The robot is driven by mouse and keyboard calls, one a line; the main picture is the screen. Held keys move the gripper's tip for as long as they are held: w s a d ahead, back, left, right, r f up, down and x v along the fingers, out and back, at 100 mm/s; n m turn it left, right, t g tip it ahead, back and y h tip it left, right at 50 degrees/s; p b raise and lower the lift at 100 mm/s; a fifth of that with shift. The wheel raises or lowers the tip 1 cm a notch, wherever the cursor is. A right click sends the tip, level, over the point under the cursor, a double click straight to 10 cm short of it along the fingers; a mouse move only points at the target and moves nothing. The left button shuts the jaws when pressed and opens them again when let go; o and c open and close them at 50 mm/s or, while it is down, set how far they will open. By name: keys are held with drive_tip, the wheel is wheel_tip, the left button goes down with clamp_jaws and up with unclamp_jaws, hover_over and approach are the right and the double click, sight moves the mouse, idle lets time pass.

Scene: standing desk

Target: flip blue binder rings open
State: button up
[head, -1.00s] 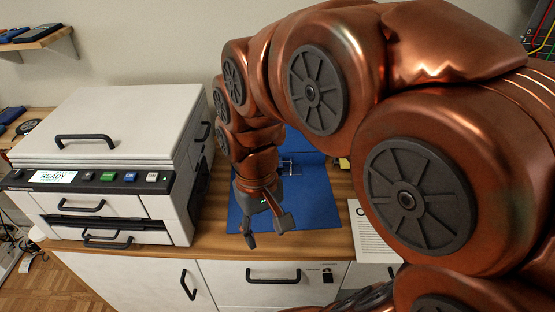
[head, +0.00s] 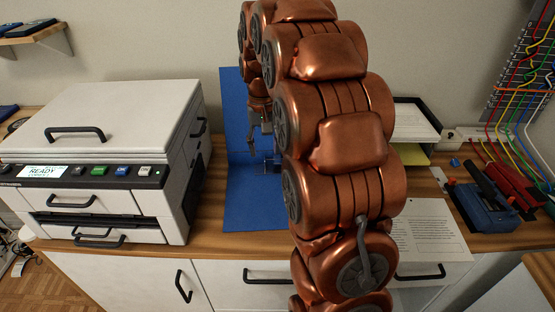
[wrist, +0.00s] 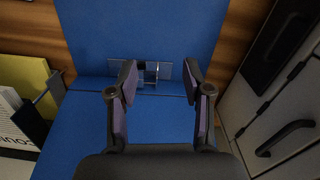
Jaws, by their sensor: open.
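The blue binder (head: 252,205) lies spread on the desk, with one cover flat and the other standing up at the back against the wall. It also fills the middle of the wrist view (wrist: 150,120). Its metal ring mechanism (head: 268,163) sits near the fold; the wrist view shows its plate and a small ring part (wrist: 151,72). My gripper (head: 257,142) points at the mechanism. In the wrist view my gripper (wrist: 159,80) is open and empty, its fingertips appearing on either side of the ring part. Whether the rings are shut is too small to tell.
A white printer (head: 120,150) stands close at the left. The desk's front edge is just before the binder.

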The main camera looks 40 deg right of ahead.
drive_tip(key=m+b, duration=0.1)
approach(277, 162)
drive_tip(key=shift+s, duration=0.15)
drive_tip(key=shift+f, duration=3.95)
drive_tip(key=shift+c, duration=0.4)
clamp_jaws()
